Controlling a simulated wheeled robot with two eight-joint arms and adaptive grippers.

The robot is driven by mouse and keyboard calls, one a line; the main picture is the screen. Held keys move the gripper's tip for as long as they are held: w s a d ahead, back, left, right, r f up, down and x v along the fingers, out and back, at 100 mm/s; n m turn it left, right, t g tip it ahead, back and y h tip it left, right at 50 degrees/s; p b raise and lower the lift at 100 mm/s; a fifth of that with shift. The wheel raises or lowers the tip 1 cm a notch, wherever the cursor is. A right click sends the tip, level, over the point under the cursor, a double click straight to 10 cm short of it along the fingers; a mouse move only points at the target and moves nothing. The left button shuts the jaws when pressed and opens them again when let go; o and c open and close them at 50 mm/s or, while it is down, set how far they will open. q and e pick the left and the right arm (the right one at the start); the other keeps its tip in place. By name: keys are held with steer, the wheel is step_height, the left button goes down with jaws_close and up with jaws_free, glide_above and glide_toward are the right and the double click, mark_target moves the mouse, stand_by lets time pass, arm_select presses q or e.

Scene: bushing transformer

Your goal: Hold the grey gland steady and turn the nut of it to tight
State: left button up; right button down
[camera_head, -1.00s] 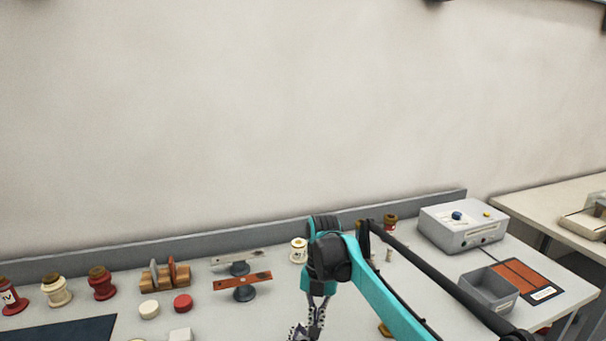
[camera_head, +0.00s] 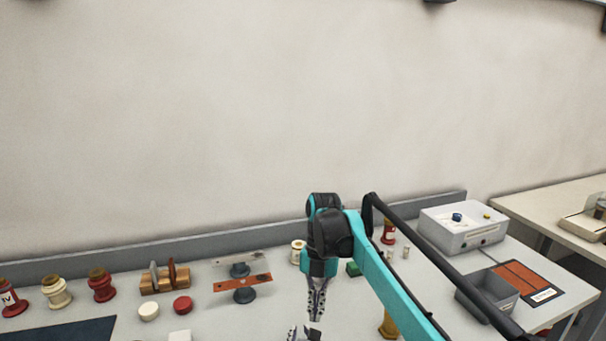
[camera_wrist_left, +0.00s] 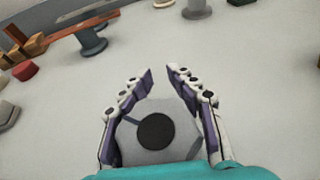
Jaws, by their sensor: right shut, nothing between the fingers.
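A grey rounded body with a dark round top, which looks like the grey gland (camera_wrist_left: 172,149), sits between the fingers of my left gripper (camera_wrist_left: 160,75) in the left wrist view. Those fingers are apart; whether they touch it I cannot tell. In the head view only dark fingertips of my left gripper (camera_head: 297,334) show at the bottom edge, and the gland is not visible there. My right gripper (camera_head: 315,318) points down with its fingers together and empty, just above and right of those fingertips. The nut cannot be made out separately.
Orange and pale bars on dark stands (camera_head: 243,285) are left of my grippers. Round caps (camera_head: 182,305) and red and cream bushings (camera_head: 57,293) are farther left. A green block (camera_head: 353,268), an amber piece (camera_head: 388,325), a grey bin (camera_head: 488,292) and a grey box (camera_head: 462,228) are to the right.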

arm_select(q)
steer(key=shift+o, duration=1.1)
